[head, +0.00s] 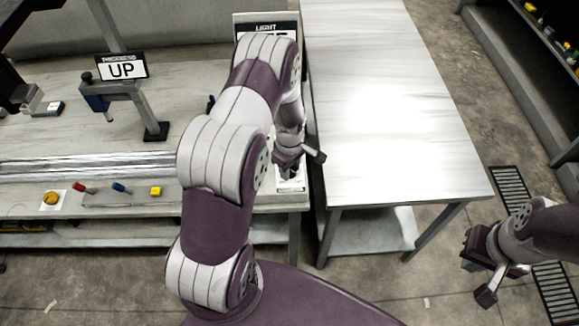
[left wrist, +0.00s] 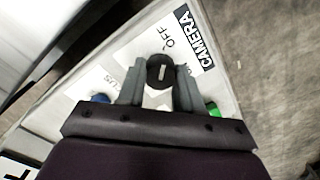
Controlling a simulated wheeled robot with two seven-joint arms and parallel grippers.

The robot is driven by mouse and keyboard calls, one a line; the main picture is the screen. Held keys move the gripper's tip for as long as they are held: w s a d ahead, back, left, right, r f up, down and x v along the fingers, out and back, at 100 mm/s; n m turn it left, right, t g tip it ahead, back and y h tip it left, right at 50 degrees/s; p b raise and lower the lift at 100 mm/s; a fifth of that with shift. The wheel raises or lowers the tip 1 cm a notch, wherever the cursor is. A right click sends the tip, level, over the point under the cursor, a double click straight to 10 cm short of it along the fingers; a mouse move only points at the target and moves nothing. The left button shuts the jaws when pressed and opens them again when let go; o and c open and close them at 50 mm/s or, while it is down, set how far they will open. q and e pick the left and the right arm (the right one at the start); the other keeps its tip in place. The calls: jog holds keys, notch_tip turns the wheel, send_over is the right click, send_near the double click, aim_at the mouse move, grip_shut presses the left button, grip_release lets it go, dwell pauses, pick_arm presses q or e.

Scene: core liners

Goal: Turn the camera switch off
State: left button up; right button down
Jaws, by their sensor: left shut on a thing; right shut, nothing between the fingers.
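The camera switch (left wrist: 160,70) is a round black knob with a short white mark, on a white plate lettered CAMERA (left wrist: 184,42) and OFF. In the left wrist view it sits between the two fingers of my left gripper (left wrist: 160,85), which is shut on it. The white mark runs roughly up and down in that picture, and the second position's lettering is mostly hidden behind a finger. In the head view my left gripper (head: 287,166) is over the bench's right end and my arm hides the knob. My right gripper (head: 472,247) is shut and empty, off to the right above the floor.
Blue (left wrist: 101,98) and green (left wrist: 213,109) parts show beside the left fingers. A sign reading UP (head: 122,67) stands on the bench, with red, blue and yellow controls (head: 155,191) along its front. An empty pale table (head: 390,110) stands to the right.

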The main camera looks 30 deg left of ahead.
aim_at(291, 169)
pick_arm(q)
jog(key=o, duration=1)
jog(key=shift+o, duration=0.2)
jog(key=shift+d, duration=0.1)
notch_tip(291, 169, up, 13)
jog(key=b, duration=0.2)
jog(key=shift+f, duration=0.1)
jog(key=s+d+r+m, duration=0.3)
jog(key=s+d+m, duration=0.1)
jog(key=s+m, duration=0.3)
jog(key=s+d+r+m+t, duration=0.1)
jog(key=s+d+r+m, duration=0.2)
jog(key=s+m, duration=0.4)
jog(key=shift+d+m, duration=0.6)
jog(key=shift+m, duration=0.2)
